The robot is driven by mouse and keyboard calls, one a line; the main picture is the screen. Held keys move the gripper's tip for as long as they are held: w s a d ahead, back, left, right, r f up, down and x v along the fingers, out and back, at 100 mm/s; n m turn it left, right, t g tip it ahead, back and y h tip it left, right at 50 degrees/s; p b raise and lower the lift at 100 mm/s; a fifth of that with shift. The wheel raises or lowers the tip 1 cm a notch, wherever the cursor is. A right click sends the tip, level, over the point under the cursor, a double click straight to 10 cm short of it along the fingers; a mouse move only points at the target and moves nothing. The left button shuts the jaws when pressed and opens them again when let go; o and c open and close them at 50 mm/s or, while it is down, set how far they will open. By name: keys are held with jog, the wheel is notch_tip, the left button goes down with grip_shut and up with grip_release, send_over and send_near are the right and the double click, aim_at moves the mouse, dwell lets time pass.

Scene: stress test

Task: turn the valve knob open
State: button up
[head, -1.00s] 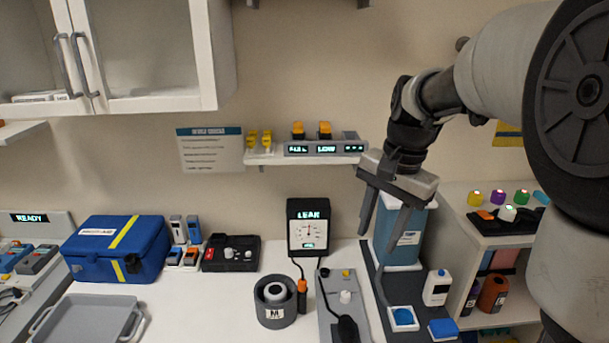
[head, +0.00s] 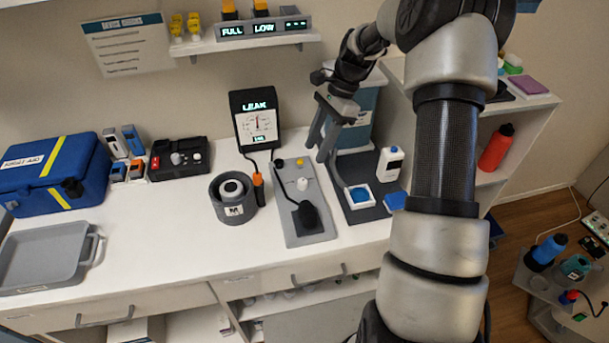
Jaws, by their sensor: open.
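A grey panel (head: 310,228) lies on the white counter, with a small white knob (head: 302,184), a yellow knob (head: 300,162) and a black bulb (head: 306,214) on it. I cannot tell for sure which knob is the valve knob. A black gauge box (head: 255,120) reading LEAK stands behind the panel, with a cable running down from it. My gripper (head: 316,153) is open and empty, fingers pointing down, above the panel's right back edge and apart from the knobs as far as I can tell.
A grey cup (head: 233,198) and an orange-tipped probe (head: 258,186) stand left of the panel. A shelf (head: 245,41) hangs above. The front counter strip is clear.

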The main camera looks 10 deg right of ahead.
aim_at(302, 181)
jog(key=x, duration=1)
jog(key=shift+f, duration=0.15)
grip_shut()
